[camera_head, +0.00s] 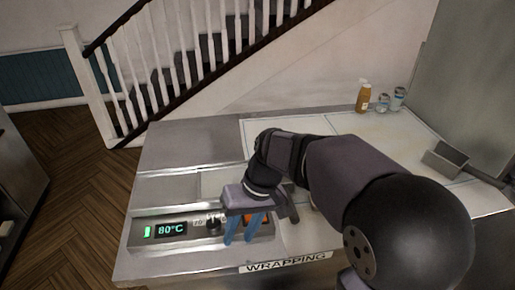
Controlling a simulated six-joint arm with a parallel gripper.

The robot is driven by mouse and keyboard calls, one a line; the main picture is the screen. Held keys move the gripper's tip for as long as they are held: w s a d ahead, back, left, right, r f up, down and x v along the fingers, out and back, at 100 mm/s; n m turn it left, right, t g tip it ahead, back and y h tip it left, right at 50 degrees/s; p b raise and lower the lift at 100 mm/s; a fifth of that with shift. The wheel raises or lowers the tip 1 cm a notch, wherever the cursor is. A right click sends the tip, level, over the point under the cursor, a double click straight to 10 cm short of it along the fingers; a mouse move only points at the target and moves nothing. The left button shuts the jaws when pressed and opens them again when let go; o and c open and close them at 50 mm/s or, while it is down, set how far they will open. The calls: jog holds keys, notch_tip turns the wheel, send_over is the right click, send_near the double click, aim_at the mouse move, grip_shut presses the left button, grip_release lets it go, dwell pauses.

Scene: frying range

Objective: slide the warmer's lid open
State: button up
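The warmer (140,243) is a metal unit at the front left of the counter. Its front panel has a display (171,229) reading 80°C, a green light and a dark knob (213,226). Flat metal panels (166,188) lie on top behind the display; I cannot tell which one is the lid, or whether it stands open. My gripper (244,230) points down over the right end of the panel, its two blue fingers a little apart. I see nothing between them. An orange part (250,217) shows behind the fingers. My gripper and arm hide the warmer's right side.
A "WRAPPING" label (287,263) marks the counter's front edge. A sauce bottle (363,98) and two small jars (398,97) stand at the back right. A grey metal container (444,160) sits at the right. The counter's back left is clear.

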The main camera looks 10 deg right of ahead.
jog(key=w+d+r+m+t+h+p, duration=0.1)
jog(key=w+d+r+t+h+p, duration=0.2)
jog(key=w, duration=0.6)
jog(key=w+d+r+m+t+p, duration=0.1)
jog(key=w+d+r+t+p, duration=0.15)
jog(key=w+d+r, duration=0.4)
jog(key=shift+a+p+x, duration=0.25)
jog(key=shift+p+x, duration=0.15)
jog(key=shift+x, duration=1.25)
jog(key=shift+a+p+x, duration=0.25)
jog(key=shift+p+x, duration=0.2)
jog(key=shift+x, duration=1.2)
jog(key=shift+a+p+x, duration=0.3)
jog(key=shift+p+x, duration=0.1)
jog(key=shift+x, duration=1.25)
jog(key=shift+w, duration=0.1)
jog(key=shift+g, duration=0.25)
grip_shut()
